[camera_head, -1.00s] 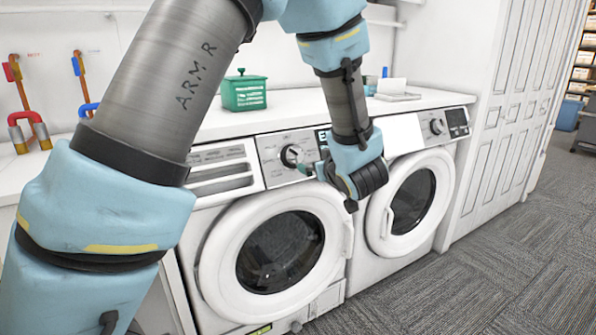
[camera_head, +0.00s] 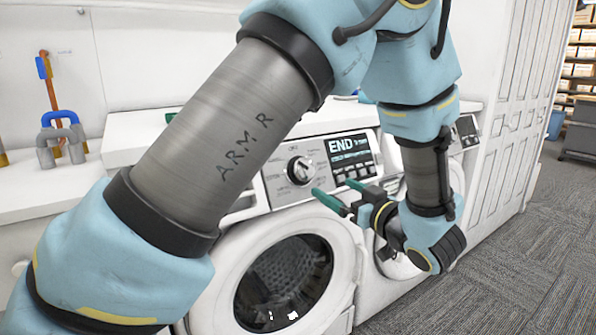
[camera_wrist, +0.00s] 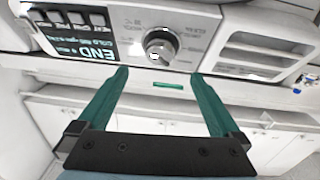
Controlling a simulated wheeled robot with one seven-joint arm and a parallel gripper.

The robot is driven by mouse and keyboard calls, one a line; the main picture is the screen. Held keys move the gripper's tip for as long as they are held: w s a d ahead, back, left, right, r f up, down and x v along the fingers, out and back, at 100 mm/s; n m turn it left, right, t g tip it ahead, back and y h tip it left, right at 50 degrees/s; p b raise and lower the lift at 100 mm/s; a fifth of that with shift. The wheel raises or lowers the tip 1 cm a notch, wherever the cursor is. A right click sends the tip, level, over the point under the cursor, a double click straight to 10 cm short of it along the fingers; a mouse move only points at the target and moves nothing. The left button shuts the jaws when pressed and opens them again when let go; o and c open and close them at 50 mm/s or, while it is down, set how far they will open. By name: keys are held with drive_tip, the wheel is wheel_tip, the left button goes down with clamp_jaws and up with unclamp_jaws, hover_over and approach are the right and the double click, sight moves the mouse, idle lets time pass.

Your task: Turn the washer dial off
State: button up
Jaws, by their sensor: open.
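The washer dial (camera_head: 300,169) is a round silver knob with a dark ring on the grey control panel of the nearer washer (camera_head: 345,285). The display (camera_head: 350,147) right of it reads END. In the wrist view the dial (camera_wrist: 160,46) appears upside down, just beyond and between my fingertips. My gripper (camera_head: 338,191) has two green fingers, open and empty, to the lower right of the dial in the head view. The fingers also show in the wrist view (camera_wrist: 158,74). They look apart from the dial. My arm hides part of the panel's left side.
A second washer (camera_head: 466,132) stands to the right, mostly behind my arm. Pipes (camera_head: 62,135) rise at the left wall. Carpet floor (camera_head: 530,250) is clear at the right.

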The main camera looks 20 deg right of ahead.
sight(308, 173)
drive_tip(key=w, duration=0.3)
drive_tip(key=w+a+p, duration=0.1)
drive_tip(key=w, duration=0.7)
drive_tip(key=shift+w+a, duration=0.2)
drive_tip(key=shift+a, duration=0.2)
drive_tip(key=shift+p, duration=0.3)
drive_tip(key=c, duration=1.3)
